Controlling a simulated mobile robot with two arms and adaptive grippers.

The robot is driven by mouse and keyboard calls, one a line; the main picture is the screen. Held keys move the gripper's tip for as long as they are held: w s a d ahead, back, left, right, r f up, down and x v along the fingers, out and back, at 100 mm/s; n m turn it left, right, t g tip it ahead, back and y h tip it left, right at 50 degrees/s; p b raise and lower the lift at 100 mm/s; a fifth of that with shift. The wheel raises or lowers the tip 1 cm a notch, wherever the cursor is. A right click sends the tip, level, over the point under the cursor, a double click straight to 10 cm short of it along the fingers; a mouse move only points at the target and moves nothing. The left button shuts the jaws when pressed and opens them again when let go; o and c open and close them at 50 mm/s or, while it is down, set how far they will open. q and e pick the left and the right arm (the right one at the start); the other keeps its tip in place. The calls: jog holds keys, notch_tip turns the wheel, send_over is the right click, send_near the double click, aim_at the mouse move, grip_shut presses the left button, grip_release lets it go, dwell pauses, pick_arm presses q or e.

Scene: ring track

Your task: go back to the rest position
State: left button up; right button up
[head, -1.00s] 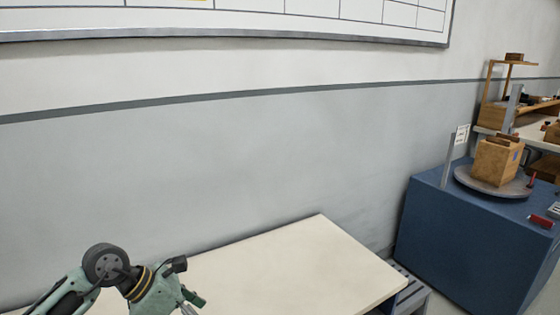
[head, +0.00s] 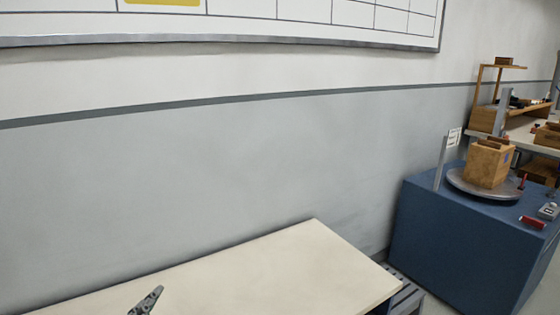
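One of my grippers (head: 147,301) shows only as a small grey-green finger part at the bottom edge, in front of the cream table top (head: 260,267). It comes up from below the frame, so its arm is hidden. I cannot tell which of my two grippers it is, or whether it is open or shut. Nothing is visible in it. No other gripper is in view.
A blue cabinet (head: 455,235) stands at the right with a grey turntable (head: 468,190) on it. A wooden box (head: 488,163) stands on the turntable. A red block (head: 532,222) lies near the cabinet's front edge. The visible table top is bare. A grey wall closes the back.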

pick_arm(q)
jog(key=s+a+f+n+g, duration=0.1)
jog(key=s+f+n+g, duration=0.55)
jog(key=s+f, duration=0.65)
jog(key=s+d+f+g, duration=0.2)
jog(key=s+f+g, duration=0.4)
jog(key=s, duration=0.6)
notch_tip(320, 180, down, 23)
jog(key=g, duration=0.2)
jog(key=s+a+f+p, duration=0.1)
jog(key=s+p, duration=0.7)
jog(key=s, duration=0.1)
jog(key=s+a+f+g+p, duration=0.1)
jog(key=s+p, duration=0.8)
jog(key=s, duration=0.1)
jog(key=shift+a+f+h, duration=0.3)
jog(key=shift+f, duration=0.1)
pick_arm(e)
jog(key=s+d+f, duration=0.1)
jog(key=s, duration=0.8)
jog(key=s+d+f+g, duration=0.1)
jog(key=s+d+f, duration=0.1)
jog(key=s, duration=0.7)
jog(key=shift+s+g, duration=0.25)
jog(key=shift+g, duration=0.05)
pick_arm(q)
jog(key=shift+c, duration=0.5)
pick_arm(e)
jog(key=shift+d, duration=0.1)
jog(key=shift+c, duration=0.4)
